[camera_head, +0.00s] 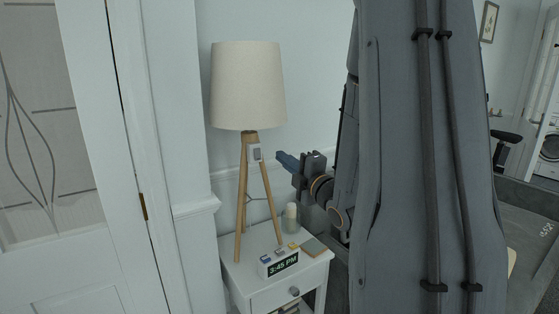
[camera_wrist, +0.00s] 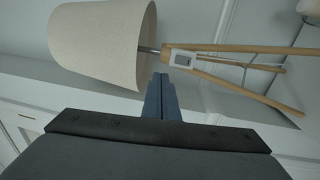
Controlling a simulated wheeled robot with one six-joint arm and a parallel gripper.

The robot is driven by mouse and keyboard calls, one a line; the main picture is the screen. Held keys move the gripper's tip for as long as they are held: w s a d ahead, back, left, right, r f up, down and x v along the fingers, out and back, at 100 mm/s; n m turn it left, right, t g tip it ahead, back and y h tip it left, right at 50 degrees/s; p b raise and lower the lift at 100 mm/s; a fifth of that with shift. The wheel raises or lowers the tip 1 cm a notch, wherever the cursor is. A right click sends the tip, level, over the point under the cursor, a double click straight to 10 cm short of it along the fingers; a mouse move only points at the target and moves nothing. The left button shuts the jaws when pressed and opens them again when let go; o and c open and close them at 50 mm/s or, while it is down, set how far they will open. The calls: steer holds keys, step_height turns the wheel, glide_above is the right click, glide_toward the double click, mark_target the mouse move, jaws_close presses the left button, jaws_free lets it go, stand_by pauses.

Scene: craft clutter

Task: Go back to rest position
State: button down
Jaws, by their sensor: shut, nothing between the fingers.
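My gripper (camera_head: 281,159) is held in the air just right of the tripod lamp, above the small white nightstand (camera_head: 318,272). Its blue-grey fingers are together with nothing between them. In the wrist view my gripper (camera_wrist: 161,77) points towards the lamp, with the lampshade (camera_wrist: 100,42) to its left and the wooden legs to its right. I cannot tell whether the fingertips touch the lamp. My grey arm fills much of the right of the head view and hides what is behind it.
The lamp (camera_head: 248,88) has a small white switch box (camera_head: 255,153) on its legs. A clock (camera_head: 282,265) reading 3:45 PM, a bottle (camera_head: 291,217) and small items stand on the nightstand. A wall and door (camera_head: 60,200) close off the left.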

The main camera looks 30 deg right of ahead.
steer(key=s+a+f+m+g+h, duration=0.1)
steer(key=a+f+m+g, duration=0.35)
steer(key=f, duration=0.25)
steer(key=s+a+f+m+g+h, duration=0.1)
steer(key=a+f+m+g, duration=0.35)
steer(key=f, duration=0.25)
steer(key=s+a+f+m+g, duration=0.2)
steer(key=s+a+m+g, duration=0.2)
steer(key=s, duration=0.5)
steer(key=s+a+f+m+g+y, duration=0.1)
steer(key=s+a+f+m+g, duration=0.2)
steer(key=s+a+m+g, duration=0.2)
steer(key=s+a, duration=0.3)
steer(key=s, duration=0.1)
steer(key=shift+s+a+g+y, duration=0.15)
steer(key=shift+a+g+y, duration=0.05)
steer(key=shift+g+y, duration=0.1)
steer(key=c, duration=2.5)
jaws_free()
